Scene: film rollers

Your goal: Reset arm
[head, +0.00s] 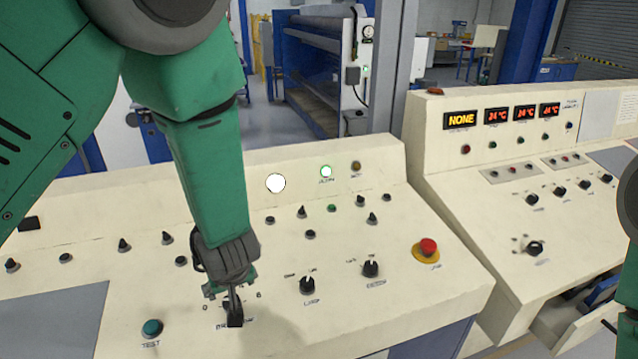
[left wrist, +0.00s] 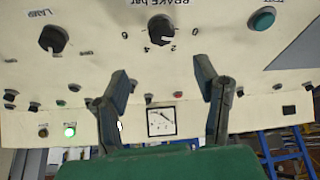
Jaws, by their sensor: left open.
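My left arm reaches down from the top left in the head view. Its gripper (head: 232,296) is just above the brake knob (head: 235,318), a black rotary knob on the cream console (head: 400,310). The gripper partly hides the knob and its label. In the left wrist view the two fingers of the gripper (left wrist: 162,78) are spread with nothing between them. The brake knob (left wrist: 161,30) shows beyond the tips, with a numbered scale around it. I cannot tell from the head view whether a finger touches the knob.
A teal test button (head: 152,328) is left of the brake knob. The lamp knob (head: 307,285), another black knob (head: 370,268) and a red emergency button (head: 428,248) are to its right. A second console (head: 480,190) with digital displays stands at right. An open drawer (head: 580,320) is below it.

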